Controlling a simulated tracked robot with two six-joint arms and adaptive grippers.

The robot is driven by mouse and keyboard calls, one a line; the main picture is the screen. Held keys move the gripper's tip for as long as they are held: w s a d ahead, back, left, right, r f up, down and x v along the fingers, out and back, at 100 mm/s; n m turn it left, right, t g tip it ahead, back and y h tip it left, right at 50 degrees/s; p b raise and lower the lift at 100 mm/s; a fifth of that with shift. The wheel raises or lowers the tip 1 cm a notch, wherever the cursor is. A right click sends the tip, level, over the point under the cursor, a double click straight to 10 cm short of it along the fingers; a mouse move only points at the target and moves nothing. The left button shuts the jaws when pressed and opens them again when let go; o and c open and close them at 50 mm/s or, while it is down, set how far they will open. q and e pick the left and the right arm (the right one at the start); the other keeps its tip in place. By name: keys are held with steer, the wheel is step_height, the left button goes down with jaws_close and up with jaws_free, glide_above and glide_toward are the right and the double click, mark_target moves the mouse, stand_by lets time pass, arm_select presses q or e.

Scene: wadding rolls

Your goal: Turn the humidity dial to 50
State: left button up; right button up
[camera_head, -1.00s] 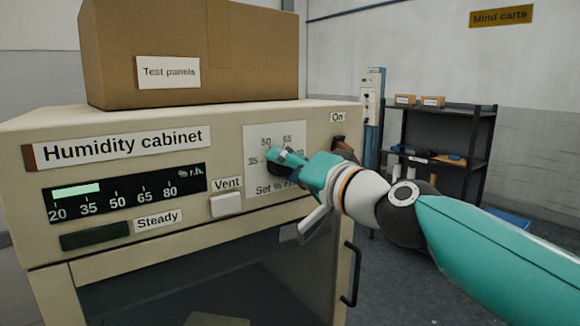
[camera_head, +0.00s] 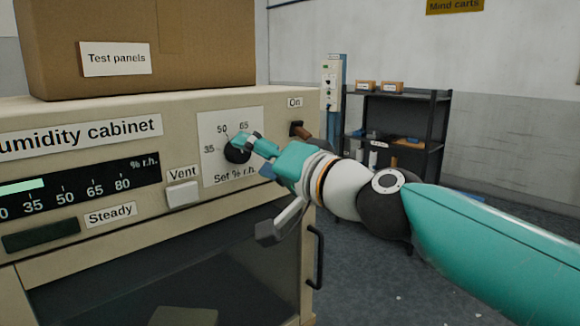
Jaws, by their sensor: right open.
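The black humidity dial (camera_head: 236,154) sits on a white scale plate (camera_head: 217,170) on the cabinet front. The marks 35, 50 and 65 show around it. Its pointer cannot be made out. My right gripper (camera_head: 258,146) is open, with its teal fingers at the dial's upper right, overlapping its edge in view. Whether they touch it cannot be told. The gripper covers the right part of the scale. The cabinet's display (camera_head: 85,190) has a pale bar ending slightly past 35. My left gripper is out of view.
A Vent button (camera_head: 183,194) is left of the dial, and an On switch (camera_head: 298,130) is right of it. A door handle (camera_head: 317,258) sticks out below. A cardboard box (camera_head: 200,45) stands on the cabinet. A dark shelf (camera_head: 425,140) stands behind on the right.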

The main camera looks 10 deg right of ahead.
steer(key=v, duration=0.8)
steer(key=shift+s+d, duration=0.25)
steer(key=shift+d, duration=0.1)
